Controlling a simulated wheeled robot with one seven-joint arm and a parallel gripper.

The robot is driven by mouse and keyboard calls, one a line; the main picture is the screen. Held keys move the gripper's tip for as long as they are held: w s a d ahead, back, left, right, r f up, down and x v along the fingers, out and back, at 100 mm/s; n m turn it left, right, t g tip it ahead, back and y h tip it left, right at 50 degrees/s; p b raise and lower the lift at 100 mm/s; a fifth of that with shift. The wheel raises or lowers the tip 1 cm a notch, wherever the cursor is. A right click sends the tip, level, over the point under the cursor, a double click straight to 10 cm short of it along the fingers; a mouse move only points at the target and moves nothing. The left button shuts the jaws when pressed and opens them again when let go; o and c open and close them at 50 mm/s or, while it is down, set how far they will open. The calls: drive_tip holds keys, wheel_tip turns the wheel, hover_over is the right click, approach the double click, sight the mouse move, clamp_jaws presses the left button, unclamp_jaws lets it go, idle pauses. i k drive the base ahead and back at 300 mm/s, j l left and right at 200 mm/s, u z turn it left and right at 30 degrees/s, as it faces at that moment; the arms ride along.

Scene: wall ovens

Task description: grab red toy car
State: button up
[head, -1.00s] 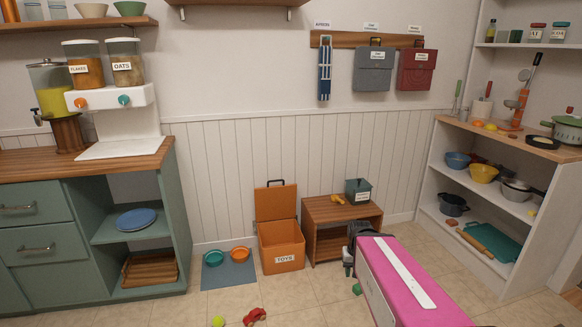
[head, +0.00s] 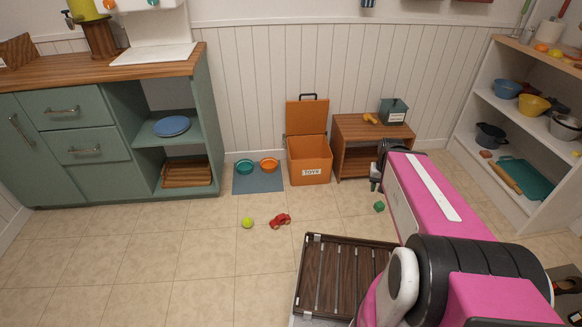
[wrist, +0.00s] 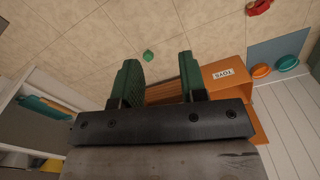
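The red toy car (head: 280,220) lies on the tiled floor in the head view, in front of the toys box and right of a yellow-green ball. It also shows at the top right edge of the wrist view (wrist: 259,7). My gripper (wrist: 159,72) is open and empty in the wrist view, its two green-padded fingers apart. In the head view my gripper (head: 376,175) is at the far end of my pink arm, in front of the small wooden table. It is well to the right of the car and above the floor.
An orange toys box (head: 309,160) with its lid up stands by the wall. A yellow-green ball (head: 247,222) and a green block (head: 379,207) lie on the floor. Two bowls sit on a grey-blue mat (head: 258,183). A wooden table (head: 350,130) stands right of the box.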

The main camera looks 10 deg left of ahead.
sight(281, 219)
drive_tip(key=i+l+u, duration=0.15)
drive_tip(key=l+u, duration=0.25)
drive_tip(key=i+l+u, duration=0.1)
drive_tip(key=l+u, duration=0.3)
drive_tip(key=l, duration=0.2)
drive_tip(key=l+u, duration=0.4)
drive_tip(key=l, duration=0.1)
